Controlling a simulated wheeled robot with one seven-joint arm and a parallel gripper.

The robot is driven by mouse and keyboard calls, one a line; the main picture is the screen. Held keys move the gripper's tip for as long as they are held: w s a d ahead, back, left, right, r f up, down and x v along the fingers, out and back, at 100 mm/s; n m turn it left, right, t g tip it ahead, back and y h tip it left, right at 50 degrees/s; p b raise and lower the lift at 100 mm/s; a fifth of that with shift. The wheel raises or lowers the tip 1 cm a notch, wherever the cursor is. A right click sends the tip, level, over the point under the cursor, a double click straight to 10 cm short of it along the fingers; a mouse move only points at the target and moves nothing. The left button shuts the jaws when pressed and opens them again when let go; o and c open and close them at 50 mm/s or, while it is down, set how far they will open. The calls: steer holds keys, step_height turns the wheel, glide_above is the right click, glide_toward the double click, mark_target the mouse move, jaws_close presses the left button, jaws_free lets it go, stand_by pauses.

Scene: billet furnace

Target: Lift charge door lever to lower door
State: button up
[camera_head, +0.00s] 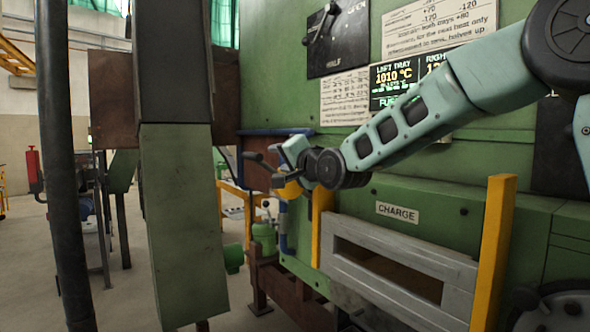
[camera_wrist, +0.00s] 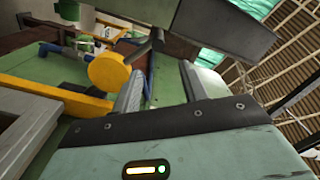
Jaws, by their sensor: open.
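The lever has a round yellow hub (camera_wrist: 109,72) with a dark rod (camera_wrist: 143,50) rising to the right in the wrist view. In the head view, the yellow hub (camera_head: 291,190) is partly hidden behind my gripper (camera_head: 263,169). My gripper (camera_wrist: 163,72) is open, its two grey fingers pointing toward the lever. The rod shows just beyond and between the fingertips in the wrist view; I cannot tell whether they touch. The grey charge door frame (camera_head: 400,293), with a slot-like opening, stands between two yellow posts below the CHARGE sign (camera_head: 397,212).
A thick green column (camera_head: 185,215) and a dark pipe (camera_head: 65,170) stand at the left. A display (camera_head: 397,80) and placards are on the green furnace wall (camera_head: 285,60) behind my arm. Yellow rails (camera_wrist: 55,95) and blue pipes lie near the lever. Some floor is open at far left.

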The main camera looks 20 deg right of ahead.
steer(key=shift+v, duration=2.75)
